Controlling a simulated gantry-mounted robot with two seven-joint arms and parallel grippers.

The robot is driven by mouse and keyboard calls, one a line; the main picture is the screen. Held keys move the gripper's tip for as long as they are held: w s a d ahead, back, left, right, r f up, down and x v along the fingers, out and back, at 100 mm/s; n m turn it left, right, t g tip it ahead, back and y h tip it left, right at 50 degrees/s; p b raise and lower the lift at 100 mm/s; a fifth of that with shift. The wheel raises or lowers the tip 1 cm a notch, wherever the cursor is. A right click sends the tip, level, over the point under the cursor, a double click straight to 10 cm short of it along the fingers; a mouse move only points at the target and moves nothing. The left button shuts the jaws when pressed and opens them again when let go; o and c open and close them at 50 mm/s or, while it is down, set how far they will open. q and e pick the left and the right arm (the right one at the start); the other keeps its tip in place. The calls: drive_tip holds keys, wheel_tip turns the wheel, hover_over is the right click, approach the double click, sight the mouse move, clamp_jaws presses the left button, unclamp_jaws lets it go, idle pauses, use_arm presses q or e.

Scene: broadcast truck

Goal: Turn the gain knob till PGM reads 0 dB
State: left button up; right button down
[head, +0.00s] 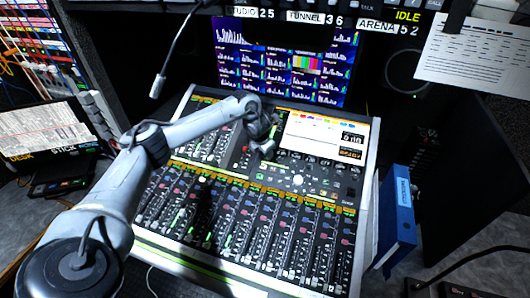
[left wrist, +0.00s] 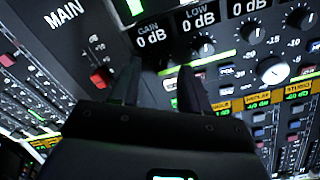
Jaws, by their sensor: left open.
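The mixing console (head: 366,190) fills the middle of the head view. My left gripper (head: 264,143) is over its upper part, left of the white console screen (head: 310,140). My right gripper is in neither view.
The LOW readout (left wrist: 198,16) also shows 0 dB, with a knob (left wrist: 205,48) close by the right finger. A pale knob (left wrist: 272,70) and a red fader cap (left wrist: 101,77) flank the fingers. A gooseneck microphone (head: 158,86) hangs left; a blue binder (head: 397,215) stands right.

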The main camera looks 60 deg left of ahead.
use_arm(q)
drive_tip(key=p+v, duration=0.1)
drive_tip(key=v, duration=0.7)
drive_tip(key=shift+r, duration=0.2)
